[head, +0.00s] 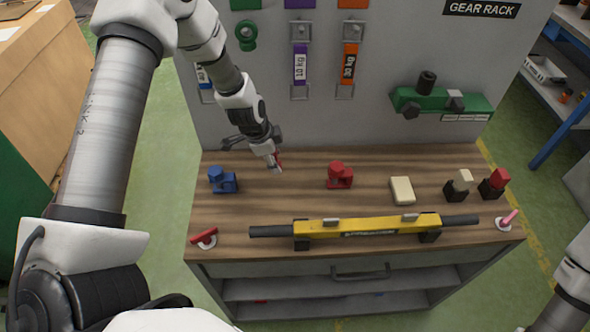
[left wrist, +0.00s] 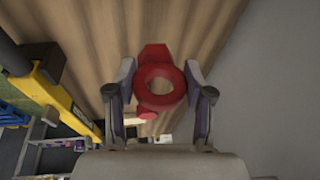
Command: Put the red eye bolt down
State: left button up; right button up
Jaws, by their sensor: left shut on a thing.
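My left gripper (head: 277,165) is over the back part of the wooden bench top (head: 300,190), between a blue fitting and a red fitting. It is shut on the red eye bolt (left wrist: 160,86). In the left wrist view the bolt's ring lies between the two fingers (left wrist: 160,92). I cannot tell whether the bolt touches the wood. Part of my right arm shows at the lower right, but its gripper is out of view.
The blue fitting (head: 222,180) stands left and the red fitting (head: 340,175) right. A cream block (head: 402,190) and two black-based pieces (head: 458,186) (head: 493,184) stand further right. A yellow bar (head: 365,228) crosses the front. A grey panel (head: 300,120) rises behind. Bare wood surrounds the gripper.

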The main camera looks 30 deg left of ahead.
aim_at(281, 182)
pick_arm(q)
jog(key=b+x, duration=0.2)
jog(key=x, duration=0.1)
jog(key=s+b+x, duration=0.1)
jog(key=b+x, duration=0.1)
jog(key=x, duration=0.1)
jog(key=a+b+x, duration=0.1)
jog(key=x, duration=0.2)
jog(key=shift+s+f+b, duration=0.15)
jog(key=shift+f+b, duration=0.1)
jog(key=shift+b, duration=0.15)
jog(key=shift+s+r, duration=0.25)
jog(key=shift+r, duration=0.1)
jog(key=shift+w+f, duration=0.15)
jog(key=shift+f, duration=0.1)
jog(key=o, duration=1.4)
jog(key=shift+c, duration=0.2)
jog(key=shift+r, duration=0.1)
pick_arm(e)
notch_tip(281, 182, down, 8)
jog(key=shift+w+r, duration=0.2)
jog(key=shift+w, duration=0.15)
pick_arm(q)
jog(key=p+v, duration=1.2)
jog(key=p, duration=0.2)
pick_arm(e)
notch_tip(281, 182, up, 14)
jog(key=shift+r, duration=0.2)
